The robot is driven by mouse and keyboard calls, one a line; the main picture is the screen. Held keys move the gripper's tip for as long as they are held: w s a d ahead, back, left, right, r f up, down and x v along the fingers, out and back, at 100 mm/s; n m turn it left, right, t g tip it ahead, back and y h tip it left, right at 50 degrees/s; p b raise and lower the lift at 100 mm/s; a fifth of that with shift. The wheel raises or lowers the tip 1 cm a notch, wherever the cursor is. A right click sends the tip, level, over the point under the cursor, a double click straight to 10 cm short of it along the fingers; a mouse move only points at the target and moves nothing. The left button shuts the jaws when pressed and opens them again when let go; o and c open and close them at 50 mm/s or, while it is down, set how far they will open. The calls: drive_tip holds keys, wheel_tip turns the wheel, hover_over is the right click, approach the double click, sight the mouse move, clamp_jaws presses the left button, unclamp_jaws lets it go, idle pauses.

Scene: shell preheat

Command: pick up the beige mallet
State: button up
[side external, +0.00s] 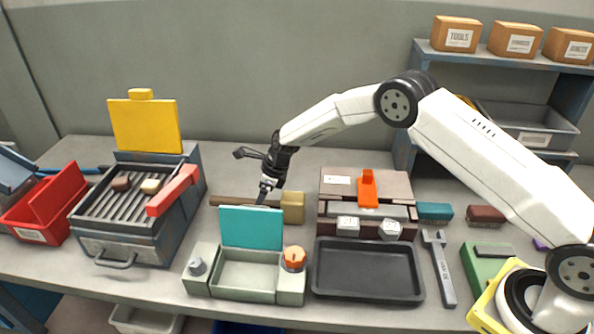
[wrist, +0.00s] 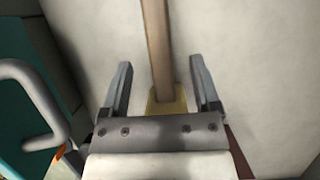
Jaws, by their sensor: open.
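The beige mallet lies on the bench behind the teal-lidded box. Its tan block head (side external: 293,207) is at the right and its brown wooden handle (side external: 228,201) runs left in the side view. In the wrist view the handle (wrist: 157,45) runs up between the fingers, with part of the yellowish head (wrist: 166,104) showing at the gripper's base. My gripper (wrist: 160,75) is open, one finger on each side of the handle and apart from it. In the side view my gripper (side external: 264,190) is over the handle near the head. The rest of the head is hidden by my gripper.
The box with a raised teal lid (side external: 251,226) stands just in front of the mallet. A brown block station with an orange lever (side external: 368,190) is close at right. A black tray (side external: 368,272) lies in front.

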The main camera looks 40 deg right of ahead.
drive_tip(key=shift+x, duration=1.45)
drive_tip(key=shift+r, duration=0.1)
clamp_jaws()
